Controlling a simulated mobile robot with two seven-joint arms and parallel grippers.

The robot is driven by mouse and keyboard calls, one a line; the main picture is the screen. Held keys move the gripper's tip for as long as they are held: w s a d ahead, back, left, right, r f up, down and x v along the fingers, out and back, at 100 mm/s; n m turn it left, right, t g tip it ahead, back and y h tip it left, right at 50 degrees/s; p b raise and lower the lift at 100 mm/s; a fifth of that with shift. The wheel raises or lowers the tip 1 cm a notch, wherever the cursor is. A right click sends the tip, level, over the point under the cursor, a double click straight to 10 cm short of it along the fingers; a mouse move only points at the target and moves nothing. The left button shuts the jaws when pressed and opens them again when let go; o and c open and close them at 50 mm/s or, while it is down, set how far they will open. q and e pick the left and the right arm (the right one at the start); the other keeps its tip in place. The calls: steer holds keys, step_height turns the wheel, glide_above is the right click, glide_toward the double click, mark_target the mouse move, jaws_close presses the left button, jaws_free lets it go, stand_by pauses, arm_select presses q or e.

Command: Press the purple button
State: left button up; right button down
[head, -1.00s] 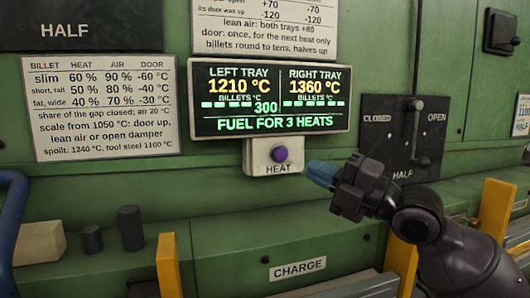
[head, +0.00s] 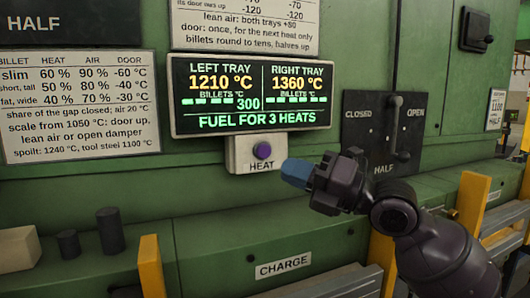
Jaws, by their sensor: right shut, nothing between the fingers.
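The purple button (head: 263,150) sits on a pale box (head: 257,155) labelled HEAT, below the display. My right gripper (head: 296,172) is shut and empty, its blue fingertips just to the right of the box and slightly lower than the button in the head view. I cannot tell whether the tips touch the box; the button itself is uncovered. My left gripper is not in view.
The display (head: 250,93) reads left tray 1210 °C, right tray 1360 °C, FUEL FOR 3 HEATS. A damper lever panel (head: 364,148) stands right. Yellow posts (head: 152,267) stand in front.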

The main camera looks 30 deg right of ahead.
mark_target(264, 151)
steer(key=w+b, duration=0.1)
steer(key=w, duration=0.7)
steer(key=shift+w+d+b, duration=0.25)
steer(key=shift+w+b, duration=0.1)
stand_by(1.9)
steer(key=shift+w+b, duration=0.4)
steer(key=shift+b, duration=0.3)
